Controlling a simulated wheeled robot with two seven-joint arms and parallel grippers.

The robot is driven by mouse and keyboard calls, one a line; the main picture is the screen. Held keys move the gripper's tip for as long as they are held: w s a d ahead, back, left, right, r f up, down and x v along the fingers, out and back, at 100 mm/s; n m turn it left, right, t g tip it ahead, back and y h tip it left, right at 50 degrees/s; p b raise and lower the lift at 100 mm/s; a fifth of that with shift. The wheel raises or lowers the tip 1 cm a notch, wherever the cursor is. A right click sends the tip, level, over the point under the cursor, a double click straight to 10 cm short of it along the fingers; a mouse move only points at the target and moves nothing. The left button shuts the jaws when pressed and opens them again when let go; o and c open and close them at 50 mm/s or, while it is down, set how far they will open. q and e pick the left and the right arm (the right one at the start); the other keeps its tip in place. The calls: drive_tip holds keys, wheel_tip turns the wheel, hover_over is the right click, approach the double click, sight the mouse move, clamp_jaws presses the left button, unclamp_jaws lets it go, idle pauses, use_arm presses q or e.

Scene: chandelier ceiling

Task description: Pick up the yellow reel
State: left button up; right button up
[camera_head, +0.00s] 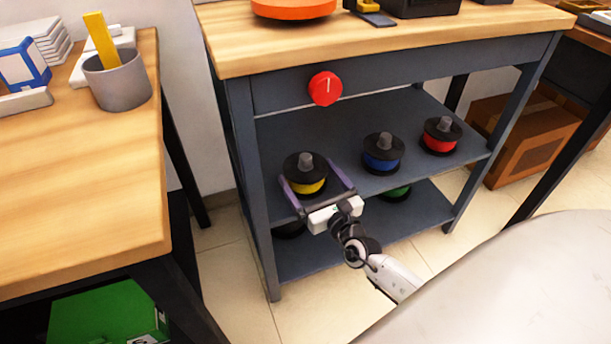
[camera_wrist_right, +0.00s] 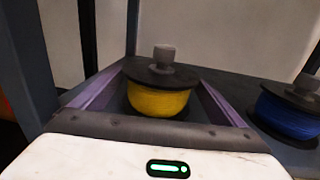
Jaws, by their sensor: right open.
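The yellow reel (camera_head: 309,187) stands upright on the middle shelf of the grey workbench, at its left end. It has black flanges and a grey knob on top. My right gripper (camera_head: 318,178) is open, with its two purple fingers on either side of the reel. In the right wrist view the yellow reel (camera_wrist_right: 158,100) sits between the open fingers (camera_wrist_right: 160,88). I cannot tell whether the fingers touch it. My left gripper is not in view.
A blue reel (camera_head: 382,160) and a red reel (camera_head: 440,143) stand to the right on the same shelf (camera_head: 330,132). A green reel (camera_head: 396,193) is on the shelf below. A red knob (camera_head: 325,89) is on the bench front. A wooden table (camera_head: 80,190) is at left.

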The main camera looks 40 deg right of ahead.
drive_tip(key=shift+w+d, duration=0.2)
drive_tip(key=shift+w, duration=0.9)
drive_tip(key=c, duration=1.4)
drive_tip(key=shift+r, duration=0.15)
drive_tip(key=shift+c, duration=0.5)
